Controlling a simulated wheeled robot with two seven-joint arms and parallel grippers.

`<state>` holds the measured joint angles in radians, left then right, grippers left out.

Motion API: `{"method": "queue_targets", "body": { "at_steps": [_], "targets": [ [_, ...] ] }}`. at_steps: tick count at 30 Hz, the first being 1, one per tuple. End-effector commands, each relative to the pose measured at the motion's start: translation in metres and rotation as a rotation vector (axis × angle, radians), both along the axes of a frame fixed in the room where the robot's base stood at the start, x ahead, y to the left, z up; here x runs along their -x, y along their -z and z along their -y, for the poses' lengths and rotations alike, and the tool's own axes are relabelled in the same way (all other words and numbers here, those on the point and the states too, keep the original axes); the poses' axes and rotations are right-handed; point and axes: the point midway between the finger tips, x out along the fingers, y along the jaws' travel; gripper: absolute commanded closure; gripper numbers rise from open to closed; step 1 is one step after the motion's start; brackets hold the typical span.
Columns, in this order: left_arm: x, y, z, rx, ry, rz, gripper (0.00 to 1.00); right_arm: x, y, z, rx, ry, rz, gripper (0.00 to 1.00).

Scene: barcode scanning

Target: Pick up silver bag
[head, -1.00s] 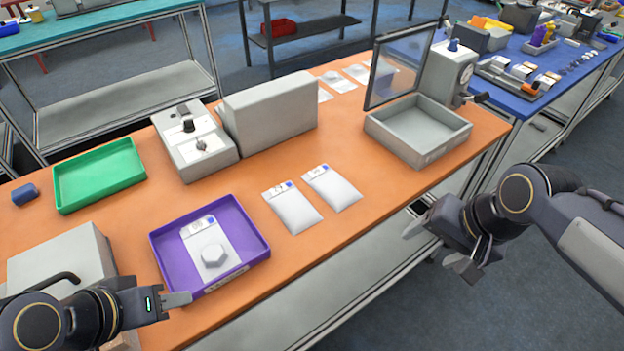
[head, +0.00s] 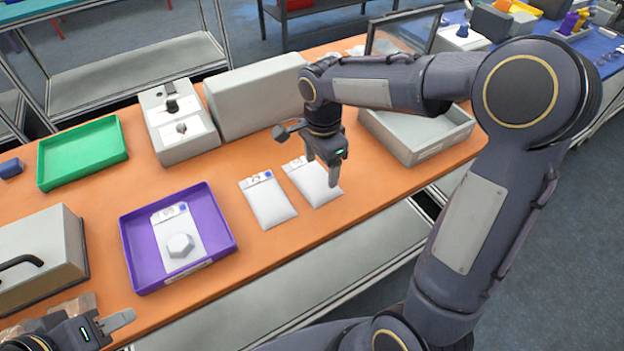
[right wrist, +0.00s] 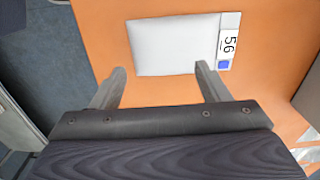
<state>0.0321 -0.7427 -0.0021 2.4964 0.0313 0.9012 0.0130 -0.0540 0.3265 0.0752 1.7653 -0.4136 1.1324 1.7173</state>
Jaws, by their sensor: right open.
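Two silver-white bags with printed labels lie flat side by side on the orange table, a left one (head: 268,204) and a right one (head: 318,190). My right gripper (head: 322,169) is open, pointing down over the right bag and hiding part of it. In the right wrist view, a silver bag (right wrist: 172,45) with a label reading 56 lies ahead of and between the open fingers (right wrist: 160,69), which hold nothing. My left gripper (head: 118,320) is at the bottom left edge, partly cut off; its opening cannot be made out.
A purple tray (head: 128,247) holds a labelled bag with a hexagonal shape. A green tray (head: 82,152), a grey device (head: 180,125), a grey box (head: 250,98) and a grey open bin (head: 430,150) stand around. Bare table lies in front of the bags.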

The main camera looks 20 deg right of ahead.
Motion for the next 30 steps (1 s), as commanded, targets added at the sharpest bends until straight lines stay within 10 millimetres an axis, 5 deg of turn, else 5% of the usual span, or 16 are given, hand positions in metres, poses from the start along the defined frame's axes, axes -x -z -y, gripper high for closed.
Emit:
{"method": "queue_targets", "body": {
  "at_steps": [9, 19, 30],
  "targets": [
    [0.0, -0.008, 0.0, 0.0, 0.0, 0.0, 0.64, -0.003, 0.044, -0.004, 0.0, 0.0, -0.003, 0.31],
    [0.0, -0.008, 0.0, 0.0, 0.0, 0.0, 0.64, -0.003, 0.051, -0.004, -0.001, -0.001, 0.001, 0.31],
    [0.0, -0.008, 0.0, 0.0, 0.0, 0.0, 0.64, -0.003, 0.051, -0.004, -0.001, -0.001, 0.002, 0.79]
  ]
}}
